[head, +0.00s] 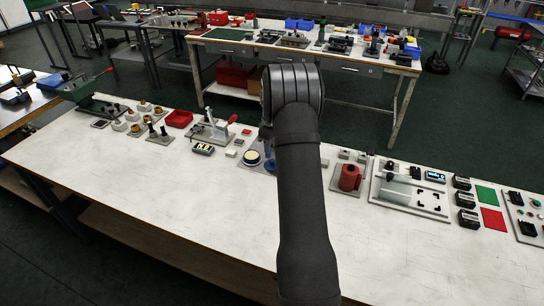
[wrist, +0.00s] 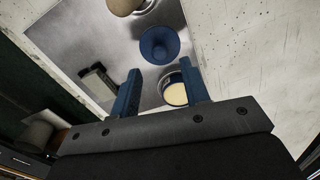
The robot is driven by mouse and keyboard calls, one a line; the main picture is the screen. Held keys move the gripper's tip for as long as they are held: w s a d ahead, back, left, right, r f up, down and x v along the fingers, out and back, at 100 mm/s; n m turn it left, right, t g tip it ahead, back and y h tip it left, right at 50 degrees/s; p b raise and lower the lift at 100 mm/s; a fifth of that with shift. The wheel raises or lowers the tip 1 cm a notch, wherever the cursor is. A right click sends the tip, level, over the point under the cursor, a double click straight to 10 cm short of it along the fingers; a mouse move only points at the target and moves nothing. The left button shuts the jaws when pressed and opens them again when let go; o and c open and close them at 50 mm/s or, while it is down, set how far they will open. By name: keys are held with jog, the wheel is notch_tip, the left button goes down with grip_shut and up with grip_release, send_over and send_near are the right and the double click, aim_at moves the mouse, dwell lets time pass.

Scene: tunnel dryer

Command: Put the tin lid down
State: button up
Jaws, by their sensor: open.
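I cannot tell whether the cream disc is the tin lid or the tin's contents, and I make out no separate lid. My gripper (wrist: 160,67) is open, its two blue fingers apart with nothing seen held between them. The right finger partly overlaps the tin in the wrist view. In the head view my arm hides the gripper.
A blue round, funnel-like piece (wrist: 160,44) stands on the plate beyond the fingers, with a grey block (wrist: 98,84) to the left. The front of the white bench (head: 180,195) is clear.

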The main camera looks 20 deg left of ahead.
notch_tip(320, 180, up, 7)
dwell(0.3)
jog(key=shift+f, duration=4.2)
